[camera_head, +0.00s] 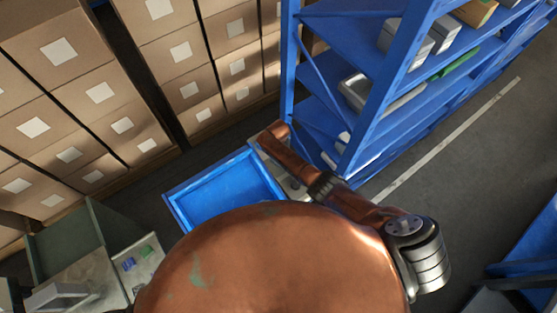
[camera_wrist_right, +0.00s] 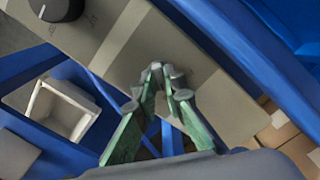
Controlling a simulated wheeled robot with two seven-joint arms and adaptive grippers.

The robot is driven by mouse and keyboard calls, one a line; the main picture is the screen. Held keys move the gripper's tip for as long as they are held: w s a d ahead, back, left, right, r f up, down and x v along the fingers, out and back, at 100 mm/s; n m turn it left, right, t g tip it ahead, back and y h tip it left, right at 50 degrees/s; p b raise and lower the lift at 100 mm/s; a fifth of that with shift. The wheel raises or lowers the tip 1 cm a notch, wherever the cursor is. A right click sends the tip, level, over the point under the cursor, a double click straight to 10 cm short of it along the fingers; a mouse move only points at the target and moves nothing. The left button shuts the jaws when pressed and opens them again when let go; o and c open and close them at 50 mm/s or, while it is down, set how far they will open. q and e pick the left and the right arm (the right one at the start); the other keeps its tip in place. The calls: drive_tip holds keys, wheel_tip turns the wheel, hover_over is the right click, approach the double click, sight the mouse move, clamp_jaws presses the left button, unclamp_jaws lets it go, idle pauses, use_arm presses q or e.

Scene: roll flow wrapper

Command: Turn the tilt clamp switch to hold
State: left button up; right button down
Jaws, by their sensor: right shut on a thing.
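In the right wrist view, a black round knob (camera_wrist_right: 62,8) with a white mark on its lower left side sits on a beige panel (camera_wrist_right: 135,45). Small labels beside it are too blurred to read. It may be the tilt clamp switch. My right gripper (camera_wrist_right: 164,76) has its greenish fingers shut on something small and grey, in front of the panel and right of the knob. I cannot tell what it is. In the head view, my copper right arm reaches over the beige machine top (camera_head: 292,186) and hides the knob and gripper. My left gripper is not in view.
A blue tray (camera_head: 172,205) adjoins the machine. A blue shelf rack (camera_head: 345,160) stands close behind my right arm. Stacked cartons (camera_head: 75,95) line the left back. A grey-green cabinet (camera_head: 48,230) stands at lower left. The floor at right (camera_head: 465,170) is open.

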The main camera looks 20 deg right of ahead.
drive_tip(key=shift+m, duration=0.4)
drive_tip(key=c, duration=2)
unclamp_jaws()
drive_tip(key=shift+o, duration=0.2)
drive_tip(key=shift+r, duration=0.1)
wheel_tip(320, 180, up, 12)
